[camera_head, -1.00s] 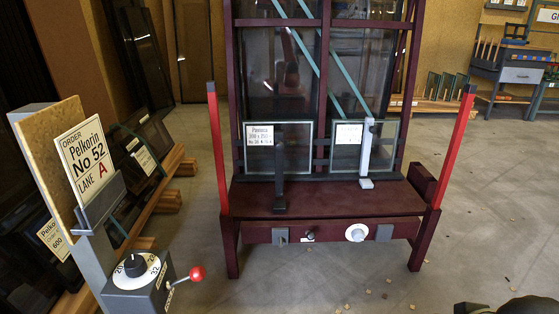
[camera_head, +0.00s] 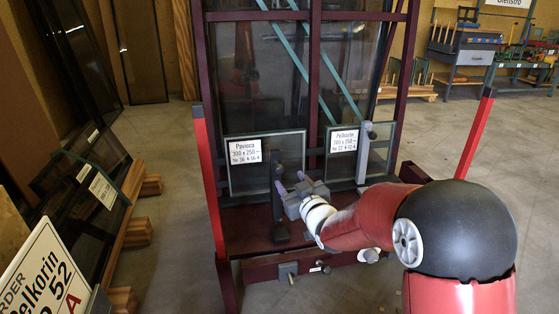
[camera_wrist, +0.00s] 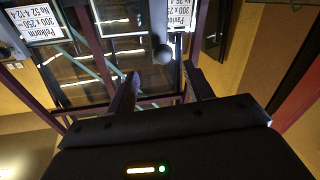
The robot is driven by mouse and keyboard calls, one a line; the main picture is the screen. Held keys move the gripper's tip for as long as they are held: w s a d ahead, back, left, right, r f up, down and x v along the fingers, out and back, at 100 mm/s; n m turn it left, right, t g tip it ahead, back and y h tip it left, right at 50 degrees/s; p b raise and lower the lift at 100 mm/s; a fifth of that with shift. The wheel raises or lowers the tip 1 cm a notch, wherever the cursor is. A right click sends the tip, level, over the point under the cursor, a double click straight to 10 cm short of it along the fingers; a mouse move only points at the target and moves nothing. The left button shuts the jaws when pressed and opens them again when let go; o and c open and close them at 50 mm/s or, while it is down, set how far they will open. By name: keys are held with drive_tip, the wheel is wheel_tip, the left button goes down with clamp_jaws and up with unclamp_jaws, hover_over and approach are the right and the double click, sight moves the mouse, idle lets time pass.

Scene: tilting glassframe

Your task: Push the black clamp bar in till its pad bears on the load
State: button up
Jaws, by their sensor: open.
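The black clamp bar (camera_head: 279,205) stands upright on the dark red ledge, in front of the left glass pane (camera_head: 245,178) labelled Paviova. My gripper (camera_head: 290,181) is open just right of and in front of the bar, about mid-height. In the wrist view, which is upside down, a round black knob (camera_wrist: 162,54) shows beyond and between my open fingers (camera_wrist: 160,85); it seems to be the bar's end. I cannot tell whether the gripper touches the bar. The gap between the bar's pad and the pane is hidden.
A pale grey clamp bar (camera_head: 363,155) stands before the right pane (camera_head: 346,170) labelled Pelkarin. Red posts (camera_head: 209,185) flank the dark red frame (camera_head: 315,60). An order board (camera_head: 45,275) is at the lower left. Floor is clear at the right.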

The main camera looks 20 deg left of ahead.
sight(281, 172)
drive_tip(key=shift+w+a, duration=0.4)
drive_tip(key=shift+a, duration=0.35)
drive_tip(key=x, duration=0.6)
drive_tip(key=shift+w+a, duration=0.25)
drive_tip(key=shift+w, duration=0.05)
